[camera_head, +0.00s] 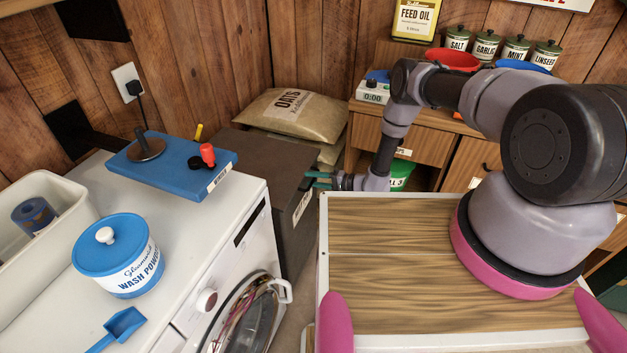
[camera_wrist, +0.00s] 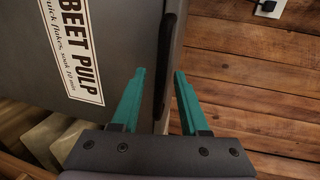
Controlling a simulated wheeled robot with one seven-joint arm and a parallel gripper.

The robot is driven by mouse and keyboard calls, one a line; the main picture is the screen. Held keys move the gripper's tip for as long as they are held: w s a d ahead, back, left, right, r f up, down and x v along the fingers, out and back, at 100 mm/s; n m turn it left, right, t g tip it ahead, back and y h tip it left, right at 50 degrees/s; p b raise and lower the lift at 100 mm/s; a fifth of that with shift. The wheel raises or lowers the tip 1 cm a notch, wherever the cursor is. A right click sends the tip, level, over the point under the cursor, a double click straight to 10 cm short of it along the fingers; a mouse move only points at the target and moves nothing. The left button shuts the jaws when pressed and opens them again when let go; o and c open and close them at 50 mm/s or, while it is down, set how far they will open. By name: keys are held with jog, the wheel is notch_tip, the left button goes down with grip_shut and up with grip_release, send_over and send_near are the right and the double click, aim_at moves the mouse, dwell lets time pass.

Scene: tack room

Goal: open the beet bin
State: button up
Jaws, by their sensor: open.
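The beet bin (camera_head: 262,153) is a dark grey box between the washing machine and the wooden cabinet. Its flat lid looks closed, and a pale label shows on its front. In the wrist view the bin's grey front (camera_wrist: 120,30) carries a label reading BEET PULP. A dark handle (camera_wrist: 168,52) runs along the bin's edge. My gripper (camera_head: 315,180) is at the bin's front upper edge. Its teal fingers (camera_wrist: 159,72) are open, with the handle's edge lying in line with the gap between them. I cannot tell whether they touch it.
A white washing machine (camera_head: 190,240) stands left of the bin, bearing a wash powder tub (camera_head: 118,270) and a blue board (camera_head: 175,160). An oats sack (camera_head: 293,113) lies behind the bin. The wooden cabinet (camera_head: 425,140) is close behind my arm.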

grip_shut()
dwell(1.3)
